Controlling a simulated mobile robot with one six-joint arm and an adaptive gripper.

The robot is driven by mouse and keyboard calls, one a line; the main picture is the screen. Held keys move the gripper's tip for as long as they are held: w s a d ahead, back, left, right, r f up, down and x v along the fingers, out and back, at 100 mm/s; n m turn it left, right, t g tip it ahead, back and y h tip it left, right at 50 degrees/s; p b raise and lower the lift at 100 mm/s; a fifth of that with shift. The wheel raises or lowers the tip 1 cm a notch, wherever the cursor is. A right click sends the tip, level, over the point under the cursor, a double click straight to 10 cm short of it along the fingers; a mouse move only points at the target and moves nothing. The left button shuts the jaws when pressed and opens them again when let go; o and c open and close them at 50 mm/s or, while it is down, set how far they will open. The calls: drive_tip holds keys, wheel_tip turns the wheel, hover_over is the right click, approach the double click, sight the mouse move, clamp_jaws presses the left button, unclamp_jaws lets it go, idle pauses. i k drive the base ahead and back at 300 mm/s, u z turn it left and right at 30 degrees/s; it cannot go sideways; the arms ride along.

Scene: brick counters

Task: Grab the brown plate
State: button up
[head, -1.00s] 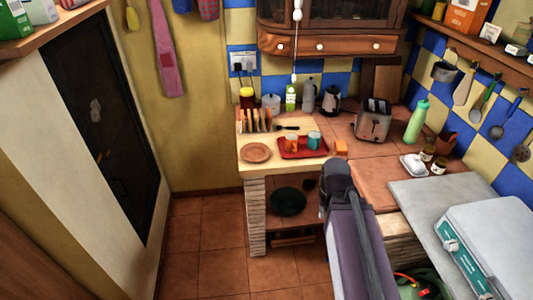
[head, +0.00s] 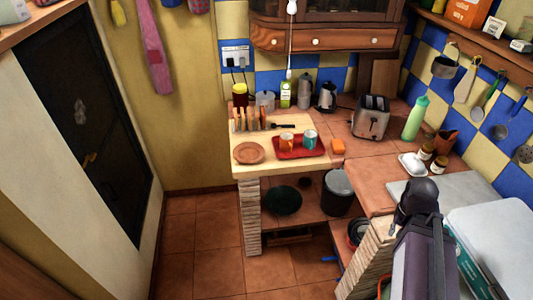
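The brown plate (head: 249,153) is round and lies flat on the light wooden top at the left end of the counter, near its front edge. Nothing covers it in the head view. My arm shows at the lower right, well to the right of the plate, with a dark rounded joint at its upper end. I cannot make out my gripper's fingers in this view.
A red tray (head: 300,153) with an orange cup (head: 286,141) and a teal cup (head: 310,138) sits right of the plate. A toast rack (head: 250,119) stands behind it. A toaster (head: 371,118) and green bottle (head: 415,119) stand farther right. Floor before the counter is clear.

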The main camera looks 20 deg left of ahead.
sight(248, 152)
drive_tip(key=z, duration=0.8)
drive_tip(key=k, duration=0.85)
drive_tip(key=u, duration=1.35)
drive_tip(key=i, duration=0.65)
drive_tip(key=z, duration=0.1)
